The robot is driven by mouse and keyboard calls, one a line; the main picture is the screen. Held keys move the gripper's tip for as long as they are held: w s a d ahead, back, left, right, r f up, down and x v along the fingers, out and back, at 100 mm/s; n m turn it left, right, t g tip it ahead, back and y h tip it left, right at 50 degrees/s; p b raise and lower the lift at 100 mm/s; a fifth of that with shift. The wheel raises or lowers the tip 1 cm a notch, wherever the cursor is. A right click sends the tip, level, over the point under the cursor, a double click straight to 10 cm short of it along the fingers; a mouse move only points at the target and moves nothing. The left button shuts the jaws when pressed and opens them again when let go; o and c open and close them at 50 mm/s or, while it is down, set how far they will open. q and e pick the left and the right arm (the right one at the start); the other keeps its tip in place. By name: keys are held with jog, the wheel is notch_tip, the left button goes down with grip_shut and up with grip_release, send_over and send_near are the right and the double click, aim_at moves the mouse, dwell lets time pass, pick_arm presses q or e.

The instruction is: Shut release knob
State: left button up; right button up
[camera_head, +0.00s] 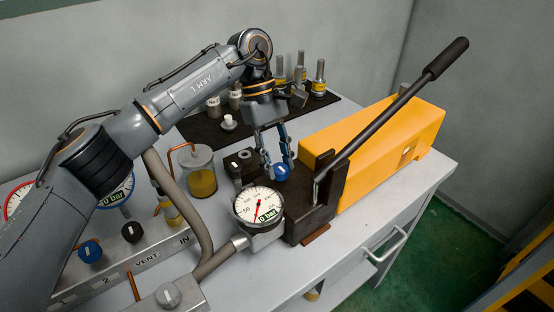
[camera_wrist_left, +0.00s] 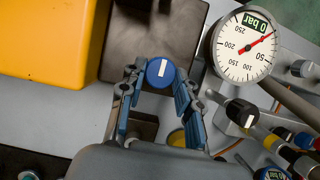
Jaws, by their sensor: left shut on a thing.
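The release knob is a blue round knob (camera_head: 281,173) with a white pointer mark, on the dark block of the yellow hand pump (camera_head: 385,135). My left gripper (camera_head: 279,166) reaches down from above with its fingertips at the knob's two sides, shut on it. In the left wrist view the knob (camera_wrist_left: 160,72) sits between the two fingertips, its white mark running along the picture's height. A pressure gauge (camera_head: 258,206) beside the pump block has its display reading 0 bar. My right gripper is not in view.
The black pump lever (camera_head: 400,105) slants up to the right. A hose (camera_head: 188,200), a jar of yellow liquid (camera_head: 202,182) and a valve manifold (camera_head: 135,262) with a blue knob (camera_head: 90,252) lie to the left. Fittings stand on a dark mat (camera_head: 205,128) behind.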

pick_arm(q)
jog(key=o, duration=1.2)
jog(key=shift+c, duration=0.2)
jog(key=v, duration=1.2)
